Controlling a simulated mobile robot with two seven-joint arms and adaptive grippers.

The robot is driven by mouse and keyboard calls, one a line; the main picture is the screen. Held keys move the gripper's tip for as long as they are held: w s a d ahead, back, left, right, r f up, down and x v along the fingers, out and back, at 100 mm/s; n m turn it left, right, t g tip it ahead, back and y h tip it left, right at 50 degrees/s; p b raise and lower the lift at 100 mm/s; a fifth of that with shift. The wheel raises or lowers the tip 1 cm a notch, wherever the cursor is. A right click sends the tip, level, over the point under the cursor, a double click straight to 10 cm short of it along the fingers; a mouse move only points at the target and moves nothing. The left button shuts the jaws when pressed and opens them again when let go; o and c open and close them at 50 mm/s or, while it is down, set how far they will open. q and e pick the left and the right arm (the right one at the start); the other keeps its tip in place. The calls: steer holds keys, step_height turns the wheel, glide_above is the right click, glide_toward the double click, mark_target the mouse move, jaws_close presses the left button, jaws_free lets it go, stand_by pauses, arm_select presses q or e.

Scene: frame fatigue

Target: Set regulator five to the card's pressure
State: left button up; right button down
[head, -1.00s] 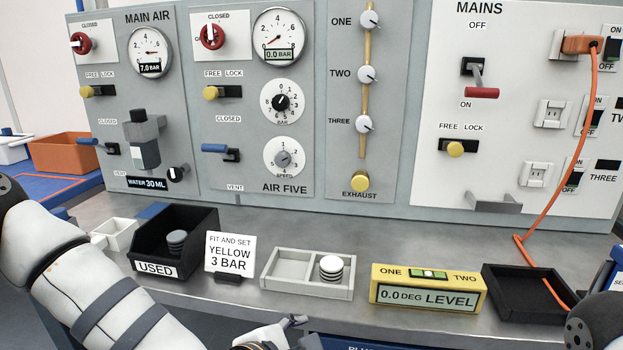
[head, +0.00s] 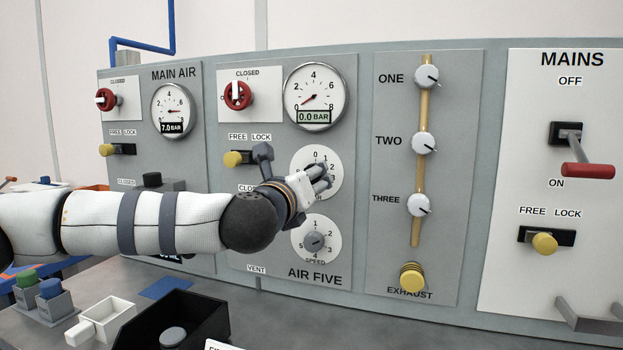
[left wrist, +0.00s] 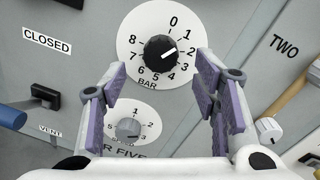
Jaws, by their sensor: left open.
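Regulator five's BAR knob (left wrist: 160,53) is black on a white dial (left wrist: 132,31) numbered from 0 to 8. Its white mark points right and slightly up, about between 1 and 2. In the head view the AIR FIVE dial (head: 333,163) is partly hidden by my left gripper (head: 320,177), including its knob. The gripper is open and empty; in the left wrist view its fingers (left wrist: 158,78) stand either side of and below the knob, apparently apart from it. The AIR FIVE gauge (head: 315,96) reads 0.0 BAR. Only the card's top edge (head: 226,345) shows. My right gripper is out of view.
The grey SPEED knob (head: 314,241) sits just below. A yellow FREE/LOCK knob (head: 232,158) and red valve (head: 238,95) are left of and above the gripper. The ONE, TWO and THREE knobs (head: 424,143) stand to the right. A black bin (head: 210,305) is on the bench below.

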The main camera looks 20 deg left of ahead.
arm_select(q)
steer(key=shift+w, duration=2)
steer(key=c, duration=1.2)
steer(key=shift+o, duration=0.2)
steer(key=shift+r+m, duration=0.1)
steer(key=shift+m, duration=0.2)
steer(key=shift+a+m+t+h+p, duration=0.15)
steer(key=shift+m+p, duration=0.5)
steer(key=shift+m, duration=2.6)
steer(key=shift+d+m+t+h+p, duration=0.2)
steer(key=shift+m+p, duration=0.4)
steer(key=shift+m, duration=2.65)
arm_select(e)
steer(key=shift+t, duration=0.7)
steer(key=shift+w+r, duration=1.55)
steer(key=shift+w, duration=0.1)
